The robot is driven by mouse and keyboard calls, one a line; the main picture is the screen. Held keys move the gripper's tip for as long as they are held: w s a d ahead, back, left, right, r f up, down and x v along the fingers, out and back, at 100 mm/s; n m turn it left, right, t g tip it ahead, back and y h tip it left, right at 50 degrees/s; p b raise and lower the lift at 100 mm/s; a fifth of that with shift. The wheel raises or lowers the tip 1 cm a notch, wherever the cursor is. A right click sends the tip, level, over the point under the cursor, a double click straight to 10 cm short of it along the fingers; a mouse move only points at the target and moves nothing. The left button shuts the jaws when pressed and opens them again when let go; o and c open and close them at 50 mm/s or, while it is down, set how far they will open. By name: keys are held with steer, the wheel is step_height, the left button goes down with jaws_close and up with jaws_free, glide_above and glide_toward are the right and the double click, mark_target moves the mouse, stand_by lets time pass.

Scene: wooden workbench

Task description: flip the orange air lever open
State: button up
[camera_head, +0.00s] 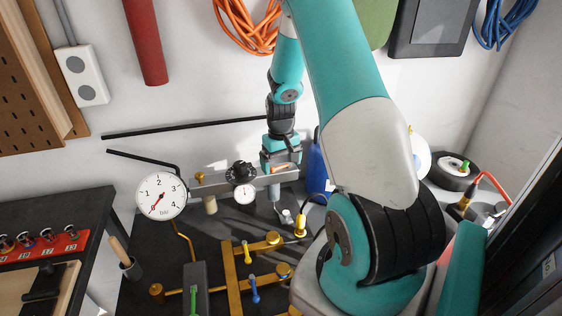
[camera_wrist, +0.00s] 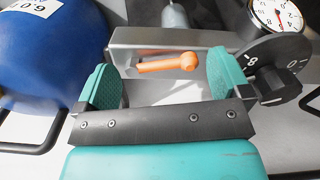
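The orange air lever (camera_wrist: 167,63) is a short bar with a rounded knob at its right end in the wrist view. It lies across the metal rail (camera_wrist: 190,40). My gripper (camera_wrist: 163,82) is open, with one teal finger on each side of the lever's length. The space between the fingers is empty, and I cannot tell whether either finger touches the lever. In the head view my gripper (camera_head: 281,160) is over the right part of the rail. The orange lever (camera_head: 280,169) shows there only as a small patch, mostly hidden by the gripper.
A black dial (camera_wrist: 275,65) and a small gauge (camera_wrist: 279,14) are close to the right finger. A blue tank (camera_wrist: 50,45) is close on the left. A large pressure gauge (camera_head: 161,195) stands at the rail's left end. Brass pipes with valves (camera_head: 245,270) lie in front.

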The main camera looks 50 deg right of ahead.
mark_target(281, 169)
steer(key=c, duration=0.8)
steer(key=shift+w+d+m+b, duration=0.1)
steer(key=shift+w+m+b, duration=0.1)
steer(key=shift+m, duration=0.5)
steer(key=shift+w+d+m+b, duration=0.1)
steer(key=shift+m+b, duration=0.05)
steer(key=shift+m, duration=0.55)
steer(key=o, duration=0.8)
steer(key=shift+d, duration=0.1)
steer(key=shift+o, duration=0.2)
steer(key=shift+r, duration=0.1)
step_height(281, 169, up, 17)
steer(key=b, duration=0.3)
steer(key=shift+r, duration=0.15)
